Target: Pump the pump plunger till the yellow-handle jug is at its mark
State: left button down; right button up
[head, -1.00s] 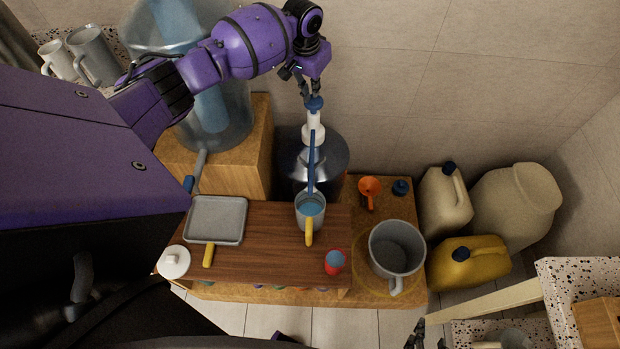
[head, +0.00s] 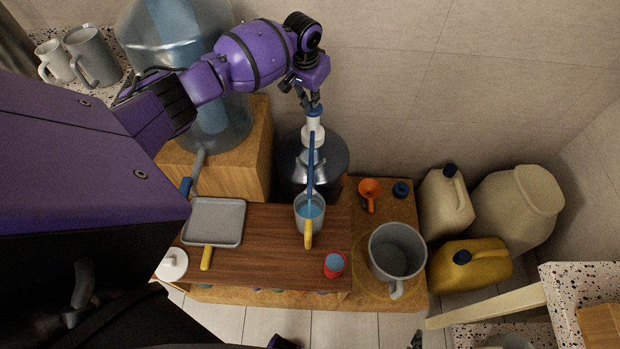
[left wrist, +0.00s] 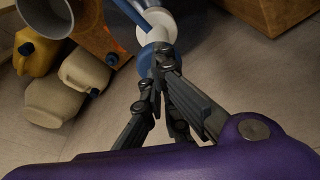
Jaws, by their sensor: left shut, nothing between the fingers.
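The pump plunger (head: 314,124) is white with a blue top and stands on a large clear bottle (head: 325,160). My left gripper (head: 313,106) is shut with its fingertips against the plunger top, holding nothing. In the left wrist view the fingertips (left wrist: 162,58) meet the blue plunger top (left wrist: 147,58). A blue spout (head: 311,165) runs from the pump to the yellow-handle jug (head: 298,212), a grey cup with blue liquid inside. Its mark cannot be made out. A dark tip of my right gripper (head: 416,341) shows at the bottom edge.
The jug stands on a brown board (head: 265,250) with a grey tray (head: 215,220) and a red cup (head: 334,266). A large grey jug (head: 397,250), an orange funnel (head: 369,190) and a blue cap (head: 401,189) are to the right. Canisters (head: 470,265) stand beyond.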

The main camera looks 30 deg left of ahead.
pick_arm(q)
jog(key=shift+f, duration=0.3)
jog(key=shift+r, duration=0.1)
pick_arm(e)
jog(key=shift+a, duration=0.1)
pick_arm(q)
jog(key=shift+r+p, duration=0.35)
jog(key=shift+r, duration=0.4)
jog(key=shift+w+p+v, duration=0.15)
jog(key=shift+p+v, duration=0.2)
jog(key=shift+v, duration=0.35)
jog(key=shift+w+p+v, duration=0.15)
jog(key=shift+p+v, duration=0.2)
jog(key=shift+v, duration=0.35)
pick_arm(e)
jog(key=shift+t, duration=0.4)
jog(key=w+r, duration=0.1)
jog(key=r, duration=0.1)
jog(key=w+r, duration=0.1)
jog(key=shift+w+r, duration=0.35)
jog(key=shift+w, duration=0.05)
pick_arm(q)
jog(key=shift+f, duration=0.15)
pick_arm(e)
jog(key=shift+f, duration=0.1)
